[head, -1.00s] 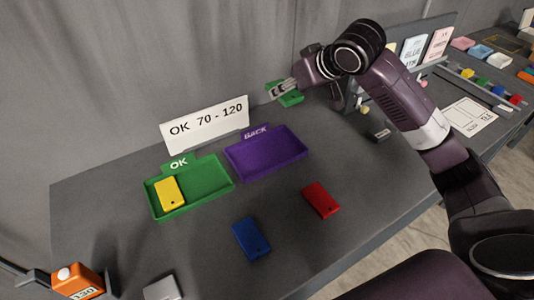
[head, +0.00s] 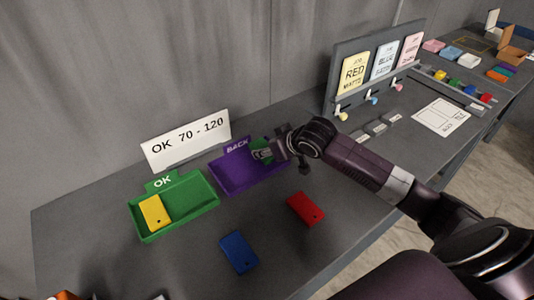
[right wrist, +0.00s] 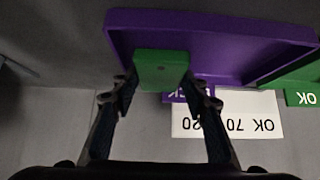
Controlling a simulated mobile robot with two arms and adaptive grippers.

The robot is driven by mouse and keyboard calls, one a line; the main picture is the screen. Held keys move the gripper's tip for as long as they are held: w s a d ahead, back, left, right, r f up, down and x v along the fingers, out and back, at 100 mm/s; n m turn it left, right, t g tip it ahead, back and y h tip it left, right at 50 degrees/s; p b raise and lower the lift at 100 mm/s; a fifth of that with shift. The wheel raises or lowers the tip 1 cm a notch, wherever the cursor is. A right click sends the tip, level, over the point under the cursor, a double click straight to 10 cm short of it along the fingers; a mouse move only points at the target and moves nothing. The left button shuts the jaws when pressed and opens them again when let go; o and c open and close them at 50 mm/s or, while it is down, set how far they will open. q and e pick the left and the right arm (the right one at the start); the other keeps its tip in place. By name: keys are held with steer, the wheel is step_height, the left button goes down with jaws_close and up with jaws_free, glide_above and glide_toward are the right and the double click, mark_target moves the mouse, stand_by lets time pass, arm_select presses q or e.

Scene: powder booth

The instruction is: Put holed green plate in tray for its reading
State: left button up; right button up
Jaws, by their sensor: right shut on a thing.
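My right gripper (head: 268,154) is shut on the holed green plate (head: 261,145) and holds it at the back right part of the purple BACK tray (head: 222,184). A white sign (head: 187,138) behind reads OK 70 - 120. My left gripper is not in view.
A blue plate (head: 238,252) and a red plate (head: 305,209) lie on the table in front of the trays. A rack (head: 350,75) with colour cards stands at the back right. An orange thing (head: 64,295) barely shows at the bottom left.

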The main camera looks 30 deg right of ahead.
steer(key=shift+f, duration=1.2)
steer(key=o, duration=1)
steer(key=shift+f, duration=0.15)
steer(key=shift+r, duration=0.25)
steer(key=b+v, duration=0.1)
steer(key=v, duration=1.1)
